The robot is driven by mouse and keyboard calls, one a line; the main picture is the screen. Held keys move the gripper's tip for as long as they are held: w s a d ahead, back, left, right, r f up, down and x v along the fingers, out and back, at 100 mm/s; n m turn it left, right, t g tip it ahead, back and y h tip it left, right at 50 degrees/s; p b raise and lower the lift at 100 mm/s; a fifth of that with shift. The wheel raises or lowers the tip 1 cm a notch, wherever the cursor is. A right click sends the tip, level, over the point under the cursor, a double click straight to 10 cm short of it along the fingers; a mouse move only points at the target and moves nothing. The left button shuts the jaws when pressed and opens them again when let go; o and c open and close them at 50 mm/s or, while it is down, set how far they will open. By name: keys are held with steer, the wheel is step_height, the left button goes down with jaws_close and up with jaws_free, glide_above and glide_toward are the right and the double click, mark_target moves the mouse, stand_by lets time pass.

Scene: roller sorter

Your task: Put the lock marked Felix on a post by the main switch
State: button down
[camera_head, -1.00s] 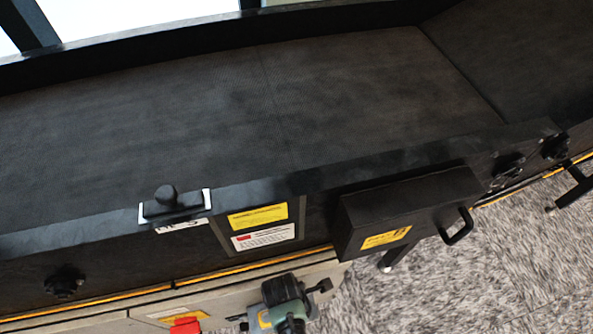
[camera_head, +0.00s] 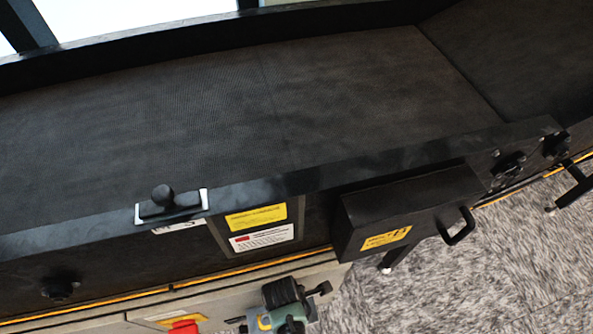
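No lock marked Felix can be made out in this view. A red part (camera_head: 183,327) on a yellow plate shows at the bottom edge, on the light grey panel below the conveyor. It is cut off by the frame, and I cannot tell whether it is the main switch. No post can be made out beside it. My gripper is not in view.
A black conveyor belt (camera_head: 200,115) spans the view. Its side carries a black knob (camera_head: 163,196), yellow and white labels (camera_head: 257,217) and a black box (camera_head: 415,205) with a handle. A green-grey fitting (camera_head: 287,298) stands at the bottom. Grey floor (camera_head: 480,270) is clear at right.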

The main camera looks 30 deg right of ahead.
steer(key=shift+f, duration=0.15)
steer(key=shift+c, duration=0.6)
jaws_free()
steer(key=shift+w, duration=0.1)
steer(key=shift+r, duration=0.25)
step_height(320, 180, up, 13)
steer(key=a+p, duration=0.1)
steer(key=p, duration=0.5)
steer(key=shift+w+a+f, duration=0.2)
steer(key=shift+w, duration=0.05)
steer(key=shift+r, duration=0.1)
